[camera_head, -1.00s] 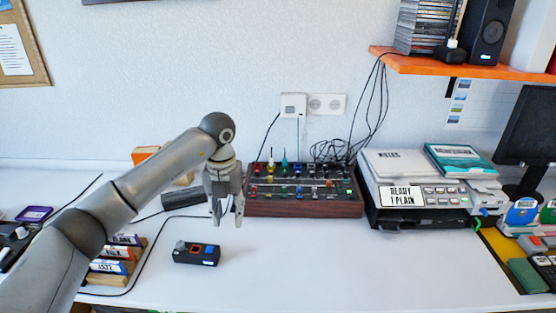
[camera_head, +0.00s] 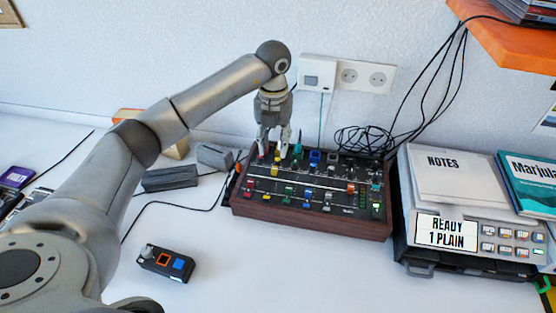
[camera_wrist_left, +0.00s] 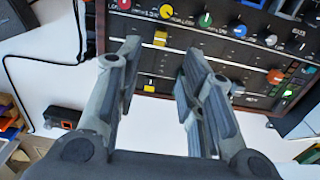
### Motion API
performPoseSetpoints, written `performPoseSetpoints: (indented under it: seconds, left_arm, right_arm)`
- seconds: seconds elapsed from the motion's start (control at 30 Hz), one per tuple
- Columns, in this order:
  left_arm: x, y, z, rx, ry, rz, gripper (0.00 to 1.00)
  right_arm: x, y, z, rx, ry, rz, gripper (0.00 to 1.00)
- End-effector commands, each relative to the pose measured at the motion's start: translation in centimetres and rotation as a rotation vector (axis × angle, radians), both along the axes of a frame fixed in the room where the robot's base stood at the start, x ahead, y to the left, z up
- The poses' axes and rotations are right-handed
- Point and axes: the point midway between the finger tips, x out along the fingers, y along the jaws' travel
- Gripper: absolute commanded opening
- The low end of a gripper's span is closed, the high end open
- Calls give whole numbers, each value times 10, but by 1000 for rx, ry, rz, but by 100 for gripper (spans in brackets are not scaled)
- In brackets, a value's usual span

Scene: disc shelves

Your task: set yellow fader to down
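The mixer (camera_head: 310,225), a dark panel in a wooden case, stands against the wall. Its coloured knobs run along the back, with sliders in front. In the left wrist view, a yellow slider cap (camera_wrist_left: 160,38) sits near the panel's left end, just in front of the yellow knob (camera_wrist_left: 166,12). A second small yellow piece (camera_wrist_left: 149,88) lies nearer the front edge. My left gripper (camera_head: 274,153) points down over the mixer's back left part. Its fingers (camera_wrist_left: 161,55) are apart and empty, either side of the yellow cap in the picture. Contact cannot be told. My right gripper is not in view.
Grey blocks (camera_head: 170,179) lie left of the mixer. A small device with orange and blue buttons (camera_head: 166,262) lies in front. The printer-like machine (camera_head: 447,233) with notes stands right. Cables hang behind.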

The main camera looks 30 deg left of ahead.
Motion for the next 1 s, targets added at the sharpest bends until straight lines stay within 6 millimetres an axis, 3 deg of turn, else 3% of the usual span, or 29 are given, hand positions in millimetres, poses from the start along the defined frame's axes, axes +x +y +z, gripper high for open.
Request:
performPoseSetpoints:
  seconds: [0.2, 0.43, 0.87, 1.0]
  left_arm:
    - [-2, 0, -43, -1, 6, 0, 36]
    - [-1, 0, -78, 0, 3, -1, 36]
    - [0, 0, -89, 0, 1, 0, 36]
    - [-1, 0, -89, 0, 1, 0, 19]
  right_arm:
    - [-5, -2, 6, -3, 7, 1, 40]
    - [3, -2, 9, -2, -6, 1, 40]
    - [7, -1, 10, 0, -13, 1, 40]
    - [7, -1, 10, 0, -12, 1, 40]
